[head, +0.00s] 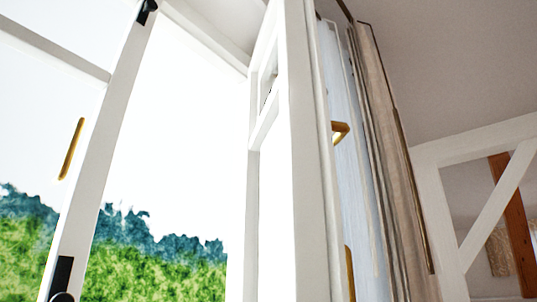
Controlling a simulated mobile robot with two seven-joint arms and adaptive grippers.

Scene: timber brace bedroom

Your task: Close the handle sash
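A white-framed window stands open in the head view. Its left sash (103,150) is tilted in the picture. It carries a black fitting with a round knob (62,278) low on its stile, and a second black fitting (147,10) at the top. A brass bar (71,148) shows against its pane. A second white sash (305,150) stands swung open at the right, seen nearly edge-on. A brass piece (340,131) and a lower brass bar (350,272) show beside it. A bright gap lies between the sashes. Neither of my grippers is in view.
Pale blue and beige curtains (385,170) hang close to the right of the right sash. Farther right is a white timber frame with a diagonal brace (497,205), and a brown post (512,220) behind it. Green trees (160,255) show outside. The sill is out of view.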

